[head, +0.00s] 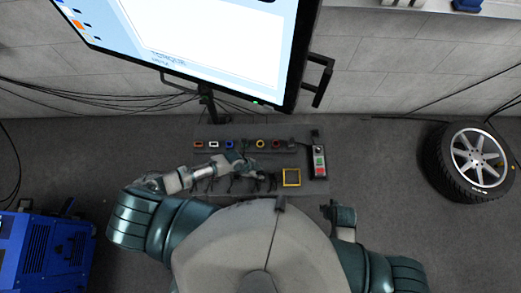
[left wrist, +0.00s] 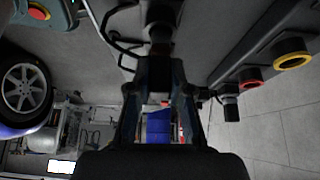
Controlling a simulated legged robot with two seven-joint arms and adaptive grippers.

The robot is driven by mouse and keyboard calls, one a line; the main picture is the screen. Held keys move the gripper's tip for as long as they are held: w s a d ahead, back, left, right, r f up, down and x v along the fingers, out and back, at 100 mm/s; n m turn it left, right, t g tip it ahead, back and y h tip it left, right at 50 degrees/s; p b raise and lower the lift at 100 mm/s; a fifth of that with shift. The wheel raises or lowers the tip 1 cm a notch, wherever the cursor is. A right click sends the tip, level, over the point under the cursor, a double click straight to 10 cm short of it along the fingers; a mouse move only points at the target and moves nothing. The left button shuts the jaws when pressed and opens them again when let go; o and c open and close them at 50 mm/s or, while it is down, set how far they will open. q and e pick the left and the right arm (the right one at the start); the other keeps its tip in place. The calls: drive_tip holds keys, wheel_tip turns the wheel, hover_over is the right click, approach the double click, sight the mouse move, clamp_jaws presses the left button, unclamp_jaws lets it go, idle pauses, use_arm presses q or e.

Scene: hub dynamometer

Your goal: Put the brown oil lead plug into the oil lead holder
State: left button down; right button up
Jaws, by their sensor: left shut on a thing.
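My left gripper (head: 246,165) is over the grey panel, just in front of the row of coloured holders. In the left wrist view its two fingers (left wrist: 161,75) are closed on a dark plug (left wrist: 160,25), which extends beyond the fingertips. The plug looks nearly black in this light, so its brown colour is hard to confirm. An orange-brown holder (head: 198,144) is at the left end of the row, apart from the gripper. I cannot read any label naming the oil lead holder. My right gripper is not clearly visible.
White (head: 213,144), blue (head: 229,144), yellow (head: 260,143) and red (head: 275,144) holders share the row. Several dark leads lie along the panel's near side. A yellow square frame (head: 291,177) and a button box (head: 318,162) are to the right. A large screen (head: 215,45) overhangs behind.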

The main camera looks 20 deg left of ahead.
use_arm(q)
drive_tip(key=shift+f+b, duration=0.75)
drive_tip(key=shift+f, duration=0.2)
drive_tip(key=c, duration=1)
unclamp_jaws()
drive_tip(key=shift+r, duration=0.1)
drive_tip(key=v, duration=1.2)
